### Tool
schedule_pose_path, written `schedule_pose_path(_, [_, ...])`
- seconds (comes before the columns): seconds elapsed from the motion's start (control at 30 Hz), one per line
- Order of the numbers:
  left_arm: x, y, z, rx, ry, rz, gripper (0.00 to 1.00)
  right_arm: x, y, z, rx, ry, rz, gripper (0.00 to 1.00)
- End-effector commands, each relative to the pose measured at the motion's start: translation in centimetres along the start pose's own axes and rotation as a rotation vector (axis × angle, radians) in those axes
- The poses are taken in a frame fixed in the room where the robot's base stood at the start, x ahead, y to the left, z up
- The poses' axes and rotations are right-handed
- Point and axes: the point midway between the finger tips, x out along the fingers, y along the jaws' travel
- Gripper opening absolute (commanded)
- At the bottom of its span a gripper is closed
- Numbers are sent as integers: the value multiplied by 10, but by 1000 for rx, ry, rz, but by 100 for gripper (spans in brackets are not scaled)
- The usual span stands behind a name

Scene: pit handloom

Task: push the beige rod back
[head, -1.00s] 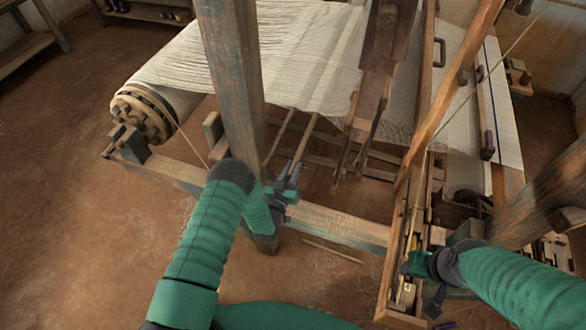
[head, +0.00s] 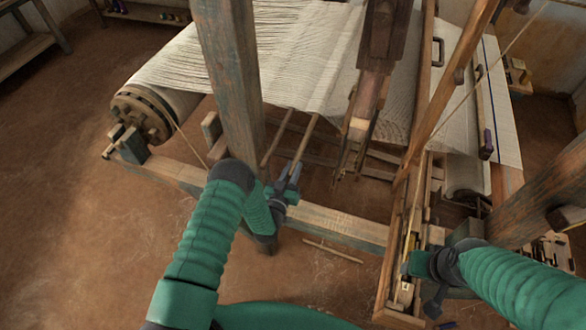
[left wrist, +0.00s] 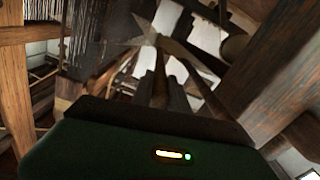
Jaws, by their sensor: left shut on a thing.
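The beige rod (head: 307,139) is a thin wooden bar that runs from under the pale sheet of threads down to my left gripper (head: 294,171). My left gripper is beside the thick post, above the low front beam, and is shut on the rod's near end. A similar rod (head: 276,140) lies just left of it and is free of the gripper.
A thick upright post (head: 229,75) stands close to my left arm. A low beam (head: 335,227) crosses in front of the loom. A loose stick (head: 332,251) lies on the bare floor. The long wooden box (head: 390,285) is at the right. Open floor spreads to the left.

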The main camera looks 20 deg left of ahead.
Motion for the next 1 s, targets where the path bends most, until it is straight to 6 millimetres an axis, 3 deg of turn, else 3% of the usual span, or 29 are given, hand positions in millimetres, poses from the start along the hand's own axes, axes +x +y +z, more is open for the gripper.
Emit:
schedule_pose_path(0.27, [-1, -2, 3, 1, -6, -2, 0, 1, 0, 0, 0, 0, 0, 46])
schedule_pose_path(0.6, [-1, -55, -6, 1, -3, -3, 0, 26, 0, 6, 0, 0, 0, 46])
schedule_pose_path(0.9, [-2, -62, -10, 2, -5, -7, 0, 25, 0, 6, 0, 0, 0, 46])
schedule_pose_path(0.93, [-2, -62, -10, 2, -5, -7, 21, 25, 0, 6, 0, 0, 0, 46])
schedule_pose_path(1.0, [-1, -61, -10, 2, -4, -6, 30, 24, 0, 6, 0, 0, 0, 46])
